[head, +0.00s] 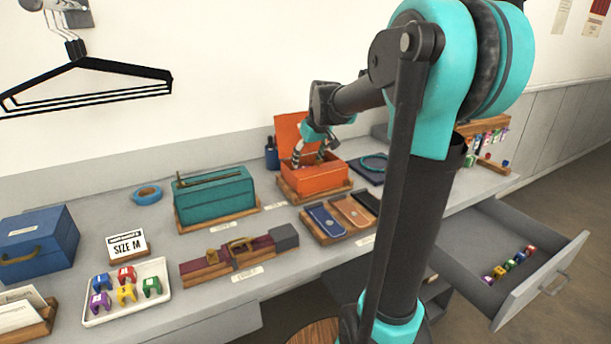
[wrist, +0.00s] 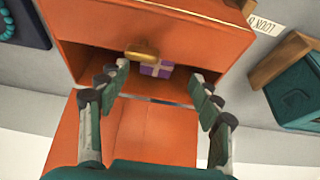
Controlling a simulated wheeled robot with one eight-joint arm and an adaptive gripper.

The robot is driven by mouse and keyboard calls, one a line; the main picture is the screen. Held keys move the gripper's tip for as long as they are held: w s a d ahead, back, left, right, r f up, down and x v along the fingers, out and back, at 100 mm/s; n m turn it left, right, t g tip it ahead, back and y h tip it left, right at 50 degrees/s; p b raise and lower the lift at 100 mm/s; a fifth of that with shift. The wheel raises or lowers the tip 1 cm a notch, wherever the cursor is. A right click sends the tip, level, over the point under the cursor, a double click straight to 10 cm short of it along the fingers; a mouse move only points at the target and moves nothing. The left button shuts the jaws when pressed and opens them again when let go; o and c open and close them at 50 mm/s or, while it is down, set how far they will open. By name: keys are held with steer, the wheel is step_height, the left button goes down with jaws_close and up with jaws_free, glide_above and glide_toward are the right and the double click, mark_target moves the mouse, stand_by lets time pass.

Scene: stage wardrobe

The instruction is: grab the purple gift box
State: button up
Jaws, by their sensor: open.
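The purple gift box (wrist: 158,70) with pale ribbon stripes shows in the wrist view, inside the open orange box (wrist: 190,38). Part of it is hidden behind the orange box's wall near a brass clasp (wrist: 142,53). My gripper (wrist: 159,76) is open, with a finger on either side of the purple box in that view. I cannot tell whether either finger touches it. In the head view my gripper (head: 311,161) reaches down into the orange box (head: 318,183), whose lid (head: 290,130) stands open. The purple box is hidden there.
A teal box (head: 215,198) stands left of the orange box, and a dark blue bottle (head: 271,154) behind it. A tray of phone-like cases (head: 330,236) lies in front. An open drawer (head: 500,285) juts out at the right.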

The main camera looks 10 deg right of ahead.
steer(key=shift+w+x, duration=0.2)
steer(key=shift+x, duration=2.85)
steer(key=shift+d+r, duration=0.1)
steer(key=shift+d, duration=0.05)
steer(key=c, duration=1.2)
steer(key=shift+r, duration=0.1)
